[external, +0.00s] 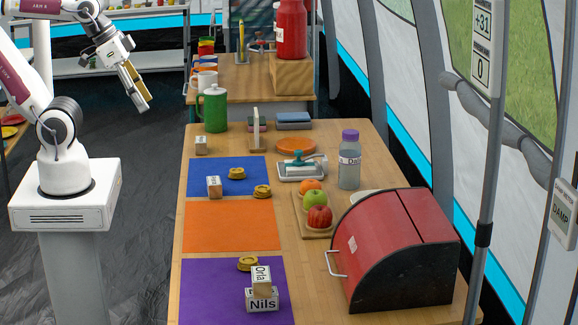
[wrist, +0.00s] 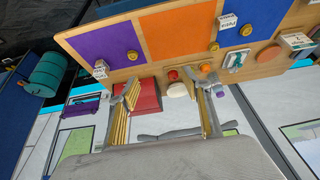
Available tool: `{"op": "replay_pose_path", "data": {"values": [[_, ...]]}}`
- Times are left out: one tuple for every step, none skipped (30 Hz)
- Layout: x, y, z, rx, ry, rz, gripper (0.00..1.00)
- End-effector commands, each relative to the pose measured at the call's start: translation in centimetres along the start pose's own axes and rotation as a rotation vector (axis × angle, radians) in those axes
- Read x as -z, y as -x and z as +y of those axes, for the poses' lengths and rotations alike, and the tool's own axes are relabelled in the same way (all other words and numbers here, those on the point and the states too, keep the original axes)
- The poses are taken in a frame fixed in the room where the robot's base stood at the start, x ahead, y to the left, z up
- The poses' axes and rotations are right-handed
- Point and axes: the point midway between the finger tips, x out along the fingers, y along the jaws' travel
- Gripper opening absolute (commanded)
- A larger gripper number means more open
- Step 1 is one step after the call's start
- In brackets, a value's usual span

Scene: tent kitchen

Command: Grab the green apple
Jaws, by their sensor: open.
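The green apple (external: 314,199) sits on a wooden board (external: 299,220) on the table, between an orange (external: 310,187) behind it and a red apple (external: 319,218) in front. In the wrist view the red apple (wrist: 173,75) and the orange (wrist: 205,67) show small and far off; the green apple between them is too small to make out clearly. My gripper (external: 139,90) is raised over the floor left of the table, well away from the fruit. In the wrist view its fingers (wrist: 165,95) are spread apart with nothing between them.
A red bread box (external: 375,250) stands right of the board. A bottle (external: 349,165) and a dish with a brush (external: 300,167) stand behind the fruit. Blue, orange (external: 230,225) and purple mats lie left, with name blocks (external: 262,298) and brass pieces on or beside them.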

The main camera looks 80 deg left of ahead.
Motion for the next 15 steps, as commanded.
{"op": "replay_pose_path", "data": {"values": [[0.0,0.0,0.0,0.0,0.0,0.0,0.48],[0.0,0.0,0.0,0.0,0.0,0.0,0.53],[0.0,0.0,0.0,0.0,0.0,0.0,0.53],[0.0,0.0,0.0,0.0,0.0,0.0,0.53],[0.0,0.0,0.0,0.0,0.0,0.0,0.53],[0.0,0.0,0.0,0.0,0.0,0.0,0.53],[0.0,0.0,0.0,0.0,0.0,0.0,0.53],[0.0,0.0,0.0,0.0,0.0,0.0,0.53],[0.0,0.0,0.0,0.0,0.0,0.0,0.53],[0.01,0.0,0.0,0.0,0.0,0.0,0.53],[0.04,-0.01,0.01,0.0,0.0,0.0,0.53],[0.1,-0.05,0.03,-0.001,0.001,0.001,0.53],[0.18,-0.09,0.05,-0.002,0.001,0.001,0.53],[0.29,-0.14,0.08,-0.003,0.001,0.002,0.53],[0.49,-0.24,0.14,-0.005,0.002,0.004,0.53]]}}
